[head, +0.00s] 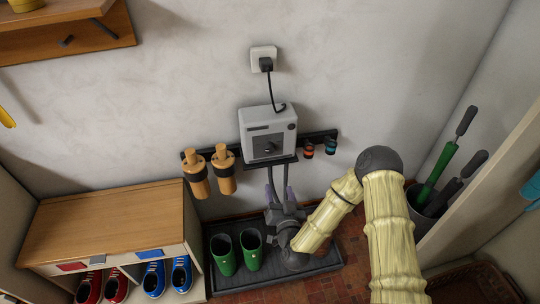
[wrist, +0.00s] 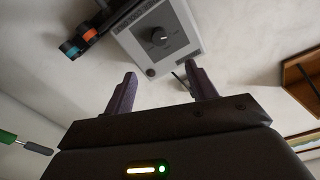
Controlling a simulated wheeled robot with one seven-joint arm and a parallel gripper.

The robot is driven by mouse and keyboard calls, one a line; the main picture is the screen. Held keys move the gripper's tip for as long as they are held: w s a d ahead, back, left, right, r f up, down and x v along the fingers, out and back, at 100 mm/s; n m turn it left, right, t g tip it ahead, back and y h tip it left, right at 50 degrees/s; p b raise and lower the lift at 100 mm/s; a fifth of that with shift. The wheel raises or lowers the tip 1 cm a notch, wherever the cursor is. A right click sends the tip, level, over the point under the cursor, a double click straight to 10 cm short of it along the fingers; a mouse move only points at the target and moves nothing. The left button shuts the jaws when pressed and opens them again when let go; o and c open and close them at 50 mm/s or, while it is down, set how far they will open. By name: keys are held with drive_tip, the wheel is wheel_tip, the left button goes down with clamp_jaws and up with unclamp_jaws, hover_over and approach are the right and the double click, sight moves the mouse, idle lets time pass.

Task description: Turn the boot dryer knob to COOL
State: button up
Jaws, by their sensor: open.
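The boot dryer (head: 255,121) is a grey box mounted on the wall, with hoses running down from it. Its round dark knob (head: 270,147) sits on a dark panel on the front. In the wrist view the dryer box (wrist: 190,25) is at the top, and the knob (wrist: 160,37) shows a pale pointer mark; the setting labels are too small to read. My gripper (wrist: 161,84) is open and empty, its two purple fingers pointing toward the dryer from below. The fingers are apart from the knob. In the head view my gripper (head: 281,192) is below the box, in front of the hoses.
Tan boot holders (head: 196,175) hang left of the dryer on a dark rail, and small orange and teal pieces (head: 330,147) sit right. A cord runs up to a wall outlet (head: 263,54). Green boots (head: 223,254) stand on a tray below. A wooden shoe bench (head: 105,220) is left.

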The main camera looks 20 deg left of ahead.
sight(270, 151)
idle(0.4)
drive_tip(key=b+x, duration=0.1)
drive_tip(key=x, duration=1.6)
drive_tip(key=shift+w+r, duration=0.15)
drive_tip(key=c, duration=1)
